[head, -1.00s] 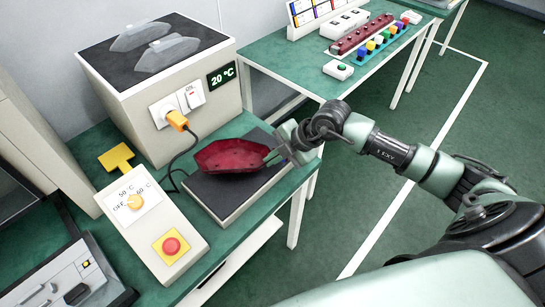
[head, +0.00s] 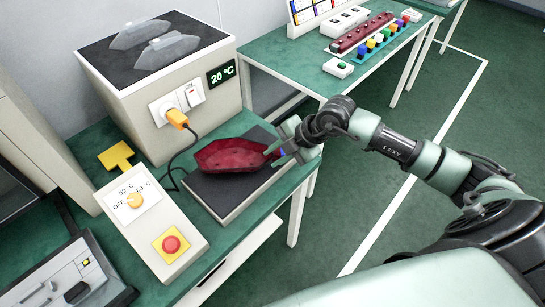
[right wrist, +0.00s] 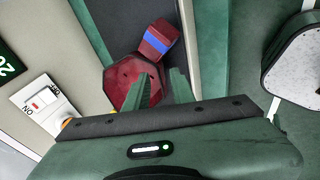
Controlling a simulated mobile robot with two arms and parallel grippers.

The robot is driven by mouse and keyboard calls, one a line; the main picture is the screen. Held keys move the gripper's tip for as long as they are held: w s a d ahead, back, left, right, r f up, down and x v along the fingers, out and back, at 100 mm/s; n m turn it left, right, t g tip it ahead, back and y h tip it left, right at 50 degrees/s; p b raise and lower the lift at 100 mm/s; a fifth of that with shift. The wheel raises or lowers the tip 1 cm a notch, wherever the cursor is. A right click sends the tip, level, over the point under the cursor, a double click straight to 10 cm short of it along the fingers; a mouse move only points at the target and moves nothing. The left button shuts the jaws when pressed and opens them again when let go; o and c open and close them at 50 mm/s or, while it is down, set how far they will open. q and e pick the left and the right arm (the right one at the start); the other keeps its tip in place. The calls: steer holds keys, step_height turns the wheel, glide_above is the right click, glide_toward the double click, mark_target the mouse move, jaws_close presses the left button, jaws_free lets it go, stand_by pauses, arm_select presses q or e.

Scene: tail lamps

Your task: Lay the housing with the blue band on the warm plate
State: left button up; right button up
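The dark red housing (head: 230,156) lies on the dark top of the warm plate (head: 214,194) in the head view. Its blue band (head: 283,153) shows at its right end, close to my right gripper. In the right wrist view the housing (right wrist: 122,80) lies beyond the fingers, with the blue band (right wrist: 155,40) across its narrow end. My right gripper (head: 284,155) is open, its fingers spread at the housing's right end. The fingers (right wrist: 160,88) also show apart in the right wrist view. Whether either finger touches the housing I cannot tell. My left gripper is not in view.
A control box (head: 150,225) with a dial and red button stands left of the plate. Behind is a large box (head: 150,100) with a 20 °C display, an orange plug and clear covers on top. A second table (head: 300,70) holds a red lamp strip and coloured parts.

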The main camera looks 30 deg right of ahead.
steer(key=b+v, duration=0.1)
steer(key=v, duration=0.9)
steer(key=shift+s+r+b, duration=0.15)
steer(key=shift+r+b, duration=0.05)
steer(key=shift+b, duration=0.15)
steer(key=shift+d, duration=0.1)
